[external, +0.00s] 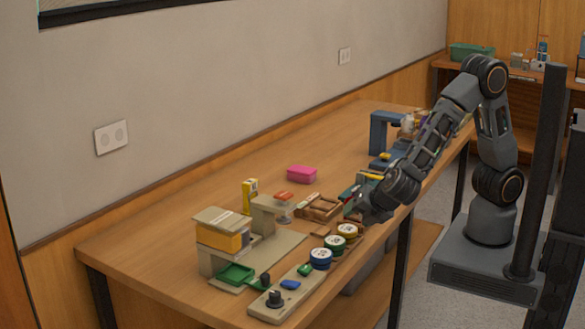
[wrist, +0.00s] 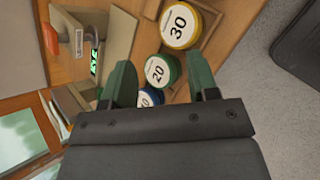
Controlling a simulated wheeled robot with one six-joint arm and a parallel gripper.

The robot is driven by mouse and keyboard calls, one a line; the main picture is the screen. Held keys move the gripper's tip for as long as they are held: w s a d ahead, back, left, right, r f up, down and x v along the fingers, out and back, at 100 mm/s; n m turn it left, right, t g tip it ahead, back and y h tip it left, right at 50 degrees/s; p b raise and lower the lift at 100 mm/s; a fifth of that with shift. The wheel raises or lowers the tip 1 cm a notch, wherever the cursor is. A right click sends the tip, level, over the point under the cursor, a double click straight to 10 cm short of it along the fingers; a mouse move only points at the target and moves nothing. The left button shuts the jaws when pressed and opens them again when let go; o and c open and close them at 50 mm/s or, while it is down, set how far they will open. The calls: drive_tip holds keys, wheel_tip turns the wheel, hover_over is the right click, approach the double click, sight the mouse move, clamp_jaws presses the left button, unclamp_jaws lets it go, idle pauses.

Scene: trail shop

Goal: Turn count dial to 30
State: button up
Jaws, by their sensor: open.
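A black dial (external: 275,298) stands on a beige strip panel (external: 262,313) at the near end of the table in the external view. Its setting is too small to read, and I do not see the dial in the wrist view. My gripper (external: 362,207) is well up the table from the dial, near the round number tubs. In the wrist view my gripper (wrist: 160,78) is open, with its two green fingers apart and nothing clearly held between them. The fingers cover part of the view beyond.
Round tubs marked 30 (wrist: 180,24), 20 (wrist: 158,70) and one partly hidden blue one (wrist: 149,97) lie ahead of my fingers. A blue button (external: 290,284) and a green button (external: 305,269) share the dial's panel. A green tray (external: 235,274) is left of it.

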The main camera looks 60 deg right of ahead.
drive_tip(key=s+a+f+n+t+y, duration=0.2)
drive_tip(key=a+n+y, duration=0.5)
drive_tip(key=a+n, duration=0.65)
drive_tip(key=n+g+y, duration=0.1)
drive_tip(key=n+y, duration=0.5)
drive_tip(key=n, duration=0.2)
approach(277, 293)
drive_tip(key=p+x, duration=0.3)
drive_tip(key=x, duration=0.6)
drive_tip(key=shift+w+a+f, duration=0.1)
drive_tip(key=shift+w+a, duration=0.05)
drive_tip(key=shift+w, duration=0.1)
drive_tip(key=shift+g+h, duration=0.3)
drive_tip(key=c, duration=0.9)
